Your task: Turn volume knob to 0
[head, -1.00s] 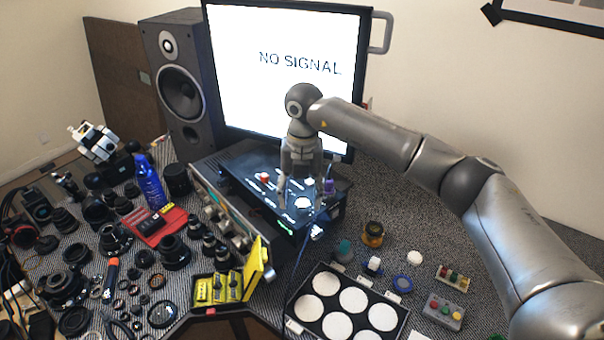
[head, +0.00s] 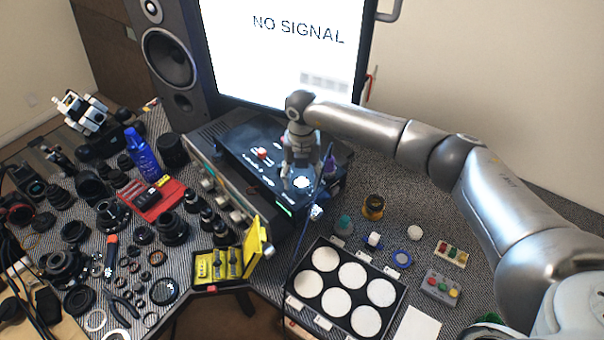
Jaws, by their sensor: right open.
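A dark control box (head: 234,152) with a black top panel sits on top of a larger device in front of the monitor. On its panel are a red knob (head: 262,153), a lit white round knob (head: 302,183) and small white labels too small to read. I cannot tell which one is the volume knob. My right gripper (head: 301,184) points down over the panel's right part, open, with its fingertips at the lit white knob. I cannot tell whether they touch it. A green light (head: 284,210) glows on the box's front edge. My left gripper is not in view.
A monitor (head: 280,60) reading "NO SIGNAL" stands behind, a speaker (head: 167,58) at left. Lens parts, a blue bottle (head: 141,154) and a yellow case (head: 258,240) crowd the left. A tray with white discs (head: 347,262) and a button box (head: 440,286) lie in front.

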